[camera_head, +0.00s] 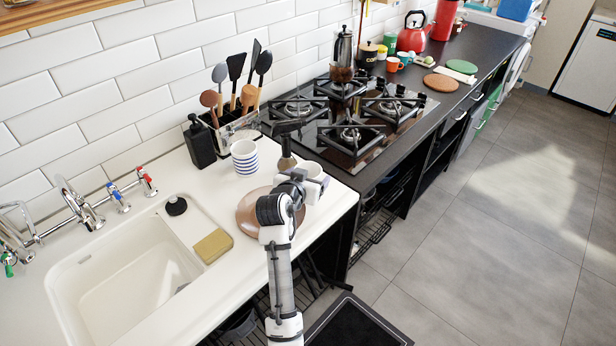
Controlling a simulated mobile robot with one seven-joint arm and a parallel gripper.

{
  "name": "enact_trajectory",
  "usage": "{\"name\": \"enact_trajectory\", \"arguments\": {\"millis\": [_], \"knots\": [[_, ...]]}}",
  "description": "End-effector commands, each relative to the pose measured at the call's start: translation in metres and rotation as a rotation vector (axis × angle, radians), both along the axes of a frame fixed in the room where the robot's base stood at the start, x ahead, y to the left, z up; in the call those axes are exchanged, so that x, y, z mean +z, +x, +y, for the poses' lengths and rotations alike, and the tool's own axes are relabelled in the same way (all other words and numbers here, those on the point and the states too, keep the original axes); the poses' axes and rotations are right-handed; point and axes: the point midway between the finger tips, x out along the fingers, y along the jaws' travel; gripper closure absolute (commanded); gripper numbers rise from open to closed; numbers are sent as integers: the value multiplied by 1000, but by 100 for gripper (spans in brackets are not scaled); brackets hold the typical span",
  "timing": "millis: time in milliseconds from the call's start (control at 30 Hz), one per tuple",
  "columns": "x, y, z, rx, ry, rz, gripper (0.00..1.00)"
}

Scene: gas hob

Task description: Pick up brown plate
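The brown plate (246,212) lies flat on the white counter beside the sink. My arm and wrist cover its right part. My gripper (290,182) is over or near the plate's right side. Its fingertips are hard to make out, so I cannot tell whether it is open or shut, or whether it touches the plate.
Striped bowls (244,156) stand behind the plate. A brush (286,158) is just behind my gripper. A yellow sponge (213,246) lies by the sink (130,280). A black soap bottle (199,142) and a utensil holder (238,130) stand by the wall. The gas hob (345,115) is to the right.

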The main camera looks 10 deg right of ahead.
Motion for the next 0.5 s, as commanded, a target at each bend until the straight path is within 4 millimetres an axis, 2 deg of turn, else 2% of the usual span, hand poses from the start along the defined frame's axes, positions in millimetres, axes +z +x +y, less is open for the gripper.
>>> {"name": "enact_trajectory", "arguments": {"millis": [367, 500], "knots": [[6, 0, 0, 0, 0, 0, 18], [9, -13, 10, 2, 0, -2, 18]]}}
